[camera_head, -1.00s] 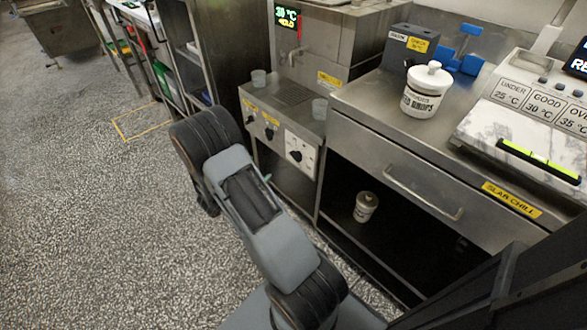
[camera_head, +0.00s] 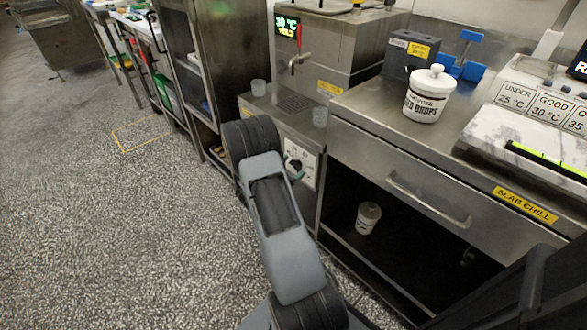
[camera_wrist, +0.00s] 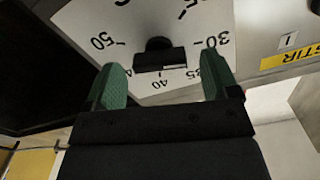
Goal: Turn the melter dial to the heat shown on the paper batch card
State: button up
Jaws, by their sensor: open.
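The melter dial is a black knob (camera_wrist: 158,52) on a white scale plate (camera_wrist: 85,22) with marks from 30 to 50 in the wrist view. The numbers appear rotated, and I cannot tell the knob's setting. In the head view the plate (camera_head: 308,171) shows at the front panel, partly covered by my arm. My gripper (camera_wrist: 162,70) is open, with one green finger on each side of the knob and a gap to each. I cannot make out a paper batch card in either view.
A display (camera_head: 287,25) above the tap reads 30 °C HOLD. The floor at left is clear.

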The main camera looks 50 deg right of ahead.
jog(key=shift+d, duration=0.55)
jog(key=shift+c, duration=0.2)
jog(key=c, duration=0.9)
